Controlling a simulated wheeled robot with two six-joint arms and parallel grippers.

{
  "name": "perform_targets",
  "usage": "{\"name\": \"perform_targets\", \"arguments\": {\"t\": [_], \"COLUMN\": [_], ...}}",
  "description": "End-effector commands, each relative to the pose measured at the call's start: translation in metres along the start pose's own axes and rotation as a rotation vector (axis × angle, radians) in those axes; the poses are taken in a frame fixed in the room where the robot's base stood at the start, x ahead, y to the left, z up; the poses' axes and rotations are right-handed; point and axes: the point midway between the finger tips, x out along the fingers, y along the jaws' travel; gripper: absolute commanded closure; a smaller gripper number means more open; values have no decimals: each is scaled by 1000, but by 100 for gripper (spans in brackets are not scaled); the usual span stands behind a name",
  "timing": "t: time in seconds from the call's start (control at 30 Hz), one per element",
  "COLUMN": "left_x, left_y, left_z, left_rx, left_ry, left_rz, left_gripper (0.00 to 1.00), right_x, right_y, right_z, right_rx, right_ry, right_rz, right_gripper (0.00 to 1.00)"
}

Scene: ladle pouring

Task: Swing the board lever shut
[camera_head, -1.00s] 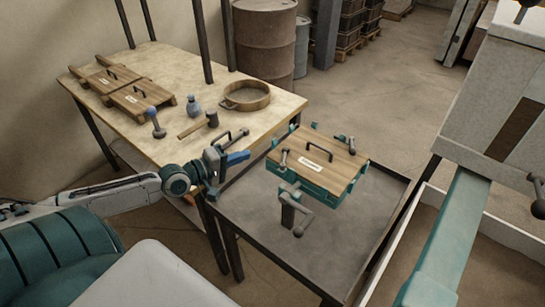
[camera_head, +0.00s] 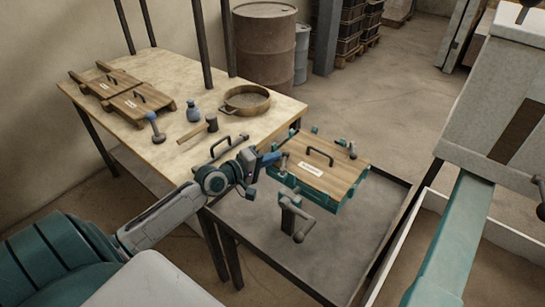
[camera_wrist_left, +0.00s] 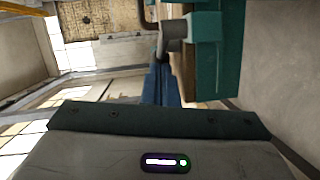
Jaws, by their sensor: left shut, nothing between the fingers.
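The wooden board (camera_head: 325,180) with a black handle lies on a teal frame (camera_head: 322,201) over the grey tray table. A grey lever (camera_head: 284,161) stands at the board's left edge, and another lever (camera_head: 352,150) is at its far right corner. My left gripper (camera_head: 272,157) is shut and empty, its blue fingertips right beside the left lever. In the left wrist view the blue fingers (camera_wrist_left: 161,85) reach up close to the grey lever (camera_wrist_left: 174,36) on the teal frame. I cannot tell whether they touch. My right gripper is not in view.
A crank (camera_head: 296,217) stands in front of the teal frame. The tray table's front (camera_head: 340,260) is clear.

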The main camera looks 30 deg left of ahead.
Motion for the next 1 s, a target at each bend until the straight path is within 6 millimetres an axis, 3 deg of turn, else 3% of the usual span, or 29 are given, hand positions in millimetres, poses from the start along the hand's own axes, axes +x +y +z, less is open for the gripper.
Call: {"name": "perform_targets", "arguments": {"t": [1.0], "left_x": [4], "left_y": [1], "left_z": [1], "left_rx": [0], "left_ry": [0], "left_rz": [1], "left_gripper": [100], "right_x": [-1], "right_y": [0], "right_z": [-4], "right_rx": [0], "right_ry": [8], "right_rz": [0], "right_gripper": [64]}}
